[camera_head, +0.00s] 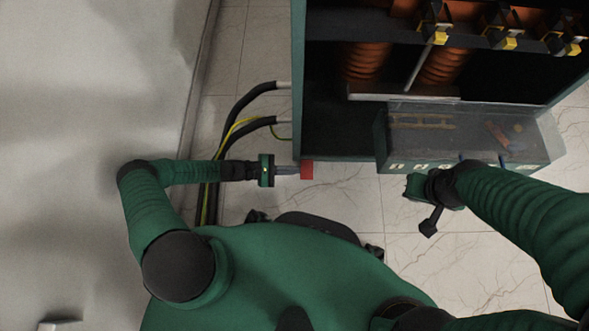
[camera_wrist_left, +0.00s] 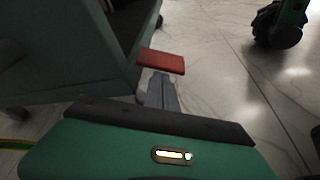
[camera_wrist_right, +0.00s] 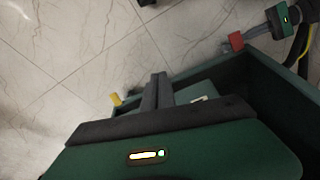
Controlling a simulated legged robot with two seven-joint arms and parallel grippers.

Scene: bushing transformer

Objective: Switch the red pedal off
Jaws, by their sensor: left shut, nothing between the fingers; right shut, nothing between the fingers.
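The red pedal (camera_head: 307,170) is a small red block at the front left corner of the green cabinet. It also shows in the left wrist view (camera_wrist_left: 161,62) and at the upper right of the right wrist view (camera_wrist_right: 236,40). My left gripper (camera_head: 296,170) is shut and empty, with its fingertips right at the pedal's left side. In the left wrist view its fingers (camera_wrist_left: 162,76) end just below the pedal; I cannot tell whether they touch. My right gripper (camera_wrist_right: 158,78) is shut and empty, in front of the cabinet's clear box, away from the pedal.
The green cabinet (camera_head: 299,80) holds orange ribbed insulators (camera_head: 366,62) and yellow-tipped clamps. A clear-topped box (camera_head: 470,125) juts from its front right. Black and yellow cables (camera_head: 240,105) run down its left side, near a wall. Marble floor in front is open.

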